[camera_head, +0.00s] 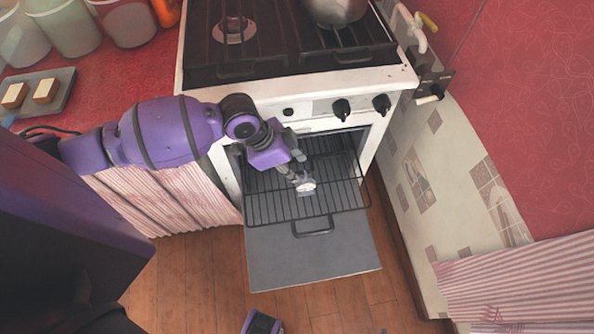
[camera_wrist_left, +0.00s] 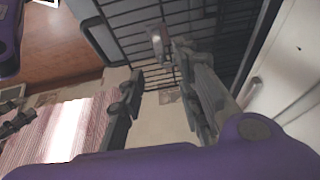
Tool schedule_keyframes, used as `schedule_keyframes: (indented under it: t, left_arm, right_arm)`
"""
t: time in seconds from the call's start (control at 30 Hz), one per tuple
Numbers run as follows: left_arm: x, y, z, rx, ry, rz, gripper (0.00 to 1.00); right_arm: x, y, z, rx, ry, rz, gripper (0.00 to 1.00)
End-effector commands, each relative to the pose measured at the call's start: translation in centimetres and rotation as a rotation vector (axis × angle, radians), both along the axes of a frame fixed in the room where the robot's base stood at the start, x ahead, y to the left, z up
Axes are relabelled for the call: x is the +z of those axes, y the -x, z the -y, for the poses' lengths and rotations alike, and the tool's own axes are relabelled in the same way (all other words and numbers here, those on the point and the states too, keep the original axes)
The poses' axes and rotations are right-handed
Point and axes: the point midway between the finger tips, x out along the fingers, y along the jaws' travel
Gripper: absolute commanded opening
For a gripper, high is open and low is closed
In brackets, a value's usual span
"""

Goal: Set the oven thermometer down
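The oven thermometer (camera_head: 306,186), a small round thing with a pale face, is at the wire oven rack (camera_head: 325,203). My left gripper (camera_head: 294,176) reaches over the rack, with its fingertips right beside the thermometer. In the left wrist view the two fingers (camera_wrist_left: 157,65) stand well apart with a gap between them, and the thermometer (camera_wrist_left: 158,42) shows just beyond the tips, nearer the right-hand finger. I cannot tell whether a finger touches it.
The oven door (camera_head: 315,255) is folded down in front of the stove, with the rack pulled out above it. A metal pot (camera_head: 335,10) stands on the hob. A tray (camera_head: 62,92) and several containers sit on the red counter (camera_head: 145,70). Wooden floor (camera_head: 190,285) lies in front.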

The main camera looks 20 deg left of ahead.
Motion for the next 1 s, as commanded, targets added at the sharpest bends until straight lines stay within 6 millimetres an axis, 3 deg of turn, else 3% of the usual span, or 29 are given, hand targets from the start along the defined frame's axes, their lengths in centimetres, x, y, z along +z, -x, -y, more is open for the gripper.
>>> schedule_keyframes:
  t: [0.33,0.47,0.57,0.73,0.87,1.0]
  left_arm:
    - [0.6,0.3,-0.2,0.001,0.001,-0.001,0.32]
    - [-0.9,1.7,1.0,0.026,0.039,0.000,0.32]
    - [-3.5,4.4,3.0,0.092,0.110,0.012,0.32]
    - [-7.6,10.7,5.5,0.319,0.237,0.067,0.32]
    - [-9.5,15.9,4.7,0.534,0.266,0.121,0.32]
    - [-10.4,21.7,2.0,0.740,0.222,0.179,0.32]
  right_arm:
    - [0.1,0.1,0.1,-0.001,0.001,0.000,0.40]
    - [0.1,0.0,0.1,-0.001,0.002,0.000,0.40]
    - [0.1,0.0,0.1,-0.001,0.001,0.001,0.40]
    - [0.2,-0.4,0.0,0.001,0.000,0.008,0.40]
    - [0.2,-0.6,0.0,0.003,0.000,0.012,0.40]
    - [0.2,-0.7,0.0,0.003,0.000,0.012,0.40]
